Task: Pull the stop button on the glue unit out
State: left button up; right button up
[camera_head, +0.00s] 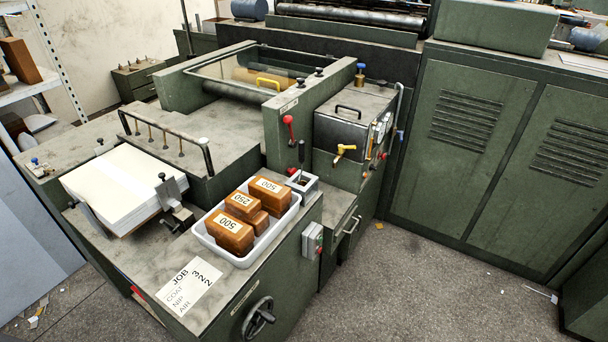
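The glue unit (352,125) is a green machine with a grey lidded tank, a black handle and a yellow tap (344,151) on its front. A grey switch box (312,239) with green and red buttons is on the side of the feeder in front. Neither of my grippers is in view.
A white tray (212,241) with several brown weights stands on the feeder top beside a paper stack (122,187). A handwheel (258,317) sticks out from the feeder's front side. Green cabinets (467,137) stand at right. The floor (415,275) before them is mostly clear.

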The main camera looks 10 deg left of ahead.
aim_at(291, 171)
jog(key=i+l+u, duration=0.1)
jog(key=l, duration=0.2)
jog(key=i+l, duration=0.2)
jog(key=i+l+u, duration=0.15)
jog(key=l, duration=0.2)
jog(key=i+l, duration=0.2)
jog(key=l, duration=0.15)
jog(key=i+l+u, duration=0.15)
jog(key=l, duration=0.2)
jog(key=i+l, duration=0.25)
jog(key=l, duration=0.15)
jog(key=i+l+u, duration=0.15)
jog(key=l, duration=0.2)
jog(key=i+l, duration=0.2)
jog(key=l, duration=0.2)
jog(key=u, duration=0.05)
